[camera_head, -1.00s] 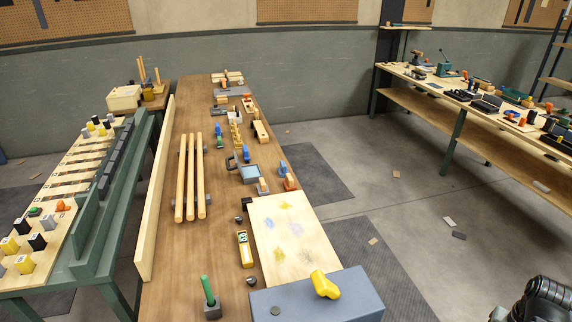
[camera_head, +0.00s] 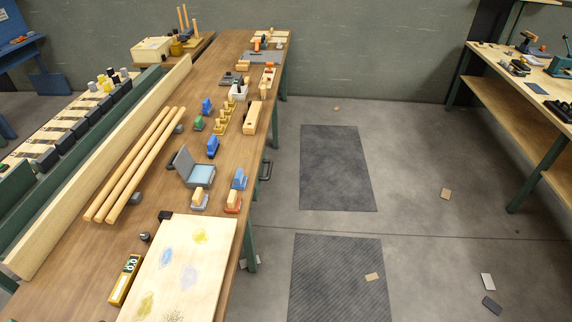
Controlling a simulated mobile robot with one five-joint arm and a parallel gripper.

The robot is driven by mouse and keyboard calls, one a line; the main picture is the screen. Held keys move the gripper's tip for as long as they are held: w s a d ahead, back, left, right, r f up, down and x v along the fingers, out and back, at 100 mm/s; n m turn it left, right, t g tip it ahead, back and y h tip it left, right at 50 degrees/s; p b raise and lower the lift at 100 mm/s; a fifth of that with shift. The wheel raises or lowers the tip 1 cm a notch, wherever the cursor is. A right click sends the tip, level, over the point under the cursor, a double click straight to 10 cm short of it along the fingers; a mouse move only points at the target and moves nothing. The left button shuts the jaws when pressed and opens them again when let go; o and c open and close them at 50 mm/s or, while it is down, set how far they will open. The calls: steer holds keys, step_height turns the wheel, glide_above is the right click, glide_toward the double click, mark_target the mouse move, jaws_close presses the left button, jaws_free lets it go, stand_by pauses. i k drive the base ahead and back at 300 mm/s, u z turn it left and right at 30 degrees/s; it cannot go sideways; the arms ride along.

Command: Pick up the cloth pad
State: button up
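A light blue square pad (camera_head: 201,173) sits in an open grey case with its lid (camera_head: 182,162) raised, on the long brown workbench (camera_head: 150,180). It looks like the cloth pad, but I cannot be sure of its material. Small stamps with blue and wooden handles stand close by: a blue one (camera_head: 212,147) behind it, a blue one (camera_head: 239,179) to its right and a wooden one (camera_head: 200,199) in front. My gripper is not in view.
A pale board with paint-like smudges (camera_head: 190,262) and a yellow device (camera_head: 125,280) lie at the bench's near end. Three wooden rods (camera_head: 135,165) lie to the left. Open floor with dark mats (camera_head: 337,168) is right of the bench. Another bench (camera_head: 520,110) stands far right.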

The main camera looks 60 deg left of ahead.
mark_target(240, 182)
steer(key=i, duration=0.8)
steer(key=u, duration=3)
steer(key=i, duration=1.6)
steer(key=u, duration=1.95)
